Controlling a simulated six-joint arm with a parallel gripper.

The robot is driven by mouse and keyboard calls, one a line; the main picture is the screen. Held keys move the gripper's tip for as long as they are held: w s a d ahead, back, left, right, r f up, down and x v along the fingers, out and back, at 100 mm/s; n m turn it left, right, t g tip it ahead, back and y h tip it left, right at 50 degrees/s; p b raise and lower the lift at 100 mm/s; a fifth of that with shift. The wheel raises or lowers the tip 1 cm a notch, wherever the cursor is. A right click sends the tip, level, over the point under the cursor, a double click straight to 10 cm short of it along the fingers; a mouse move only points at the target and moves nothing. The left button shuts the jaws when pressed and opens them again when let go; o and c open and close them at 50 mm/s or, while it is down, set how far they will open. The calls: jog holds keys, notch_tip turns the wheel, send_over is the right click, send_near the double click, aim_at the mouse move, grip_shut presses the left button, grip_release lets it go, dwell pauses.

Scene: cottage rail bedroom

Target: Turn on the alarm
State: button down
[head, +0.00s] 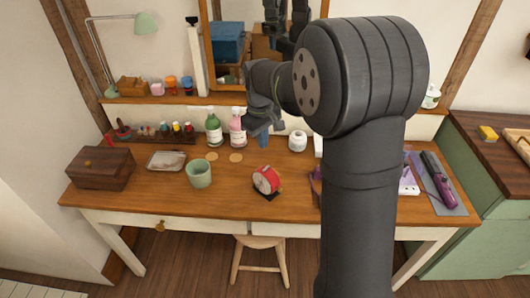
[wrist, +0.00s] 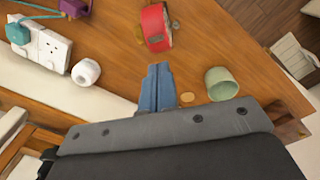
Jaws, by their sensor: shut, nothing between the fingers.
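A red alarm clock (head: 266,179) stands on a small dark base near the middle of the desk's front half. In the wrist view the red clock (wrist: 154,27) is beyond my fingertips, seen from above. My gripper (head: 263,140) is at the back of the desk, behind the clock, with its blue fingers pointing down. In the wrist view my gripper (wrist: 157,66) is shut and empty, with a clear gap to the clock.
A green cup (head: 199,174) stands left of the clock. A green bottle (head: 214,130) and pink bottle (head: 237,128) stand left of my gripper, and a white jar (head: 298,141) right of it. A white power strip (wrist: 42,45) shows in the wrist view. Bare desk lies before the clock.

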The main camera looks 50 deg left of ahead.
aim_at(264, 171)
jog(key=r, duration=0.3)
jog(key=shift+s+r, duration=0.3)
jog(key=shift+r, duration=0.1)
jog(key=shift+s+d+f+t, duration=0.1)
jog(key=shift+s+t, duration=0.2)
jog(key=shift+s, duration=0.2)
jog(key=shift+s+d+f+t, duration=0.1)
jog(key=shift+s+t, duration=0.2)
jog(key=shift+s, duration=0.15)
jog(key=f, duration=0.4)
jog(key=w+f, duration=0.1)
jog(key=f, duration=0.4)
jog(key=w+f, duration=0.1)
jog(key=f, duration=0.3)
jog(key=shift+w+f, duration=0.1)
jog(key=shift+f, duration=0.3)
jog(key=shift+f, duration=0.2)
